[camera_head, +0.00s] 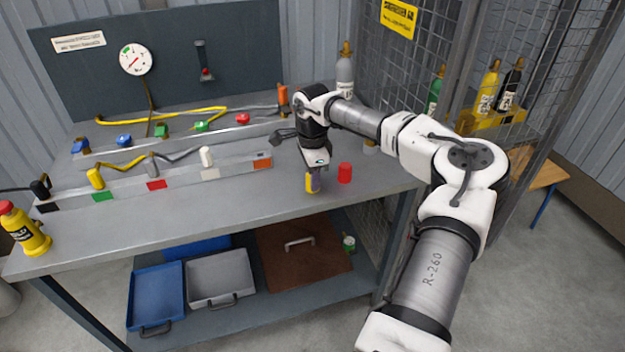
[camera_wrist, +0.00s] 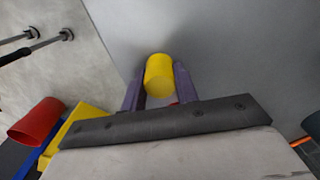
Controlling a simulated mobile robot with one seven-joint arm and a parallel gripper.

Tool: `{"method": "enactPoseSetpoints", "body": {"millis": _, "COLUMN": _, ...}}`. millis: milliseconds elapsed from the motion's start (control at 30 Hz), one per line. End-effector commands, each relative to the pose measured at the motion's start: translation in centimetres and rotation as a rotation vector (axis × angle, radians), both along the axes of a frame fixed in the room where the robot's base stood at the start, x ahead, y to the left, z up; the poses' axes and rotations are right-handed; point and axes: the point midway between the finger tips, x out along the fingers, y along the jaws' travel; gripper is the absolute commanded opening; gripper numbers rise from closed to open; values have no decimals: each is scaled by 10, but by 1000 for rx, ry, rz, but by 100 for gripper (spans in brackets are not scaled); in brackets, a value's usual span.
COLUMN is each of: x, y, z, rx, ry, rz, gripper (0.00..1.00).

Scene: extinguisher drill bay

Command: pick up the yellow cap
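The yellow cap (camera_head: 309,183) is a small cylinder near the front edge of the grey bench. In the wrist view the yellow cap (camera_wrist: 159,75) sits between the two purple fingers of my gripper (camera_wrist: 160,85). A finger lies close along each side of it, with no clear gap. In the head view my gripper (camera_head: 314,179) points down over the cap and a finger hides part of it. I cannot tell whether the cap's base touches the bench.
A red cap (camera_head: 344,173) stands just right of my gripper. Behind is a rail with coloured squares (camera_head: 157,185) and hose ends. A yellow bottle with a red top (camera_head: 25,230) stands at the left corner. A mesh cage (camera_head: 425,60) bounds the right. The front bench strip is clear.

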Motion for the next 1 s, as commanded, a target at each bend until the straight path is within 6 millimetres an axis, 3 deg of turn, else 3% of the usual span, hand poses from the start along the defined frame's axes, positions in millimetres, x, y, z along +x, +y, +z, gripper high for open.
{"method": "enactPoseSetpoints", "body": {"millis": 100, "x": 0, "y": 0, "z": 0, "rx": 0, "ry": 0, "rz": 0, "gripper": 6}}
{"method": "enactPoseSetpoints", "body": {"millis": 367, "x": 0, "y": 0, "z": 1, "rx": 0, "ry": 0, "rz": 0, "gripper": 6}}
{"method": "enactPoseSetpoints", "body": {"millis": 567, "x": 1, "y": 0, "z": 15, "rx": 0, "ry": -2, "rz": -1, "gripper": 6}}
{"method": "enactPoseSetpoints", "body": {"millis": 767, "x": 1, "y": -1, "z": 54, "rx": -1, "ry": -5, "rz": -3, "gripper": 6}}
{"method": "enactPoseSetpoints", "body": {"millis": 1000, "x": 1, "y": 0, "z": 126, "rx": -1, "ry": -5, "rz": -2, "gripper": 6}}
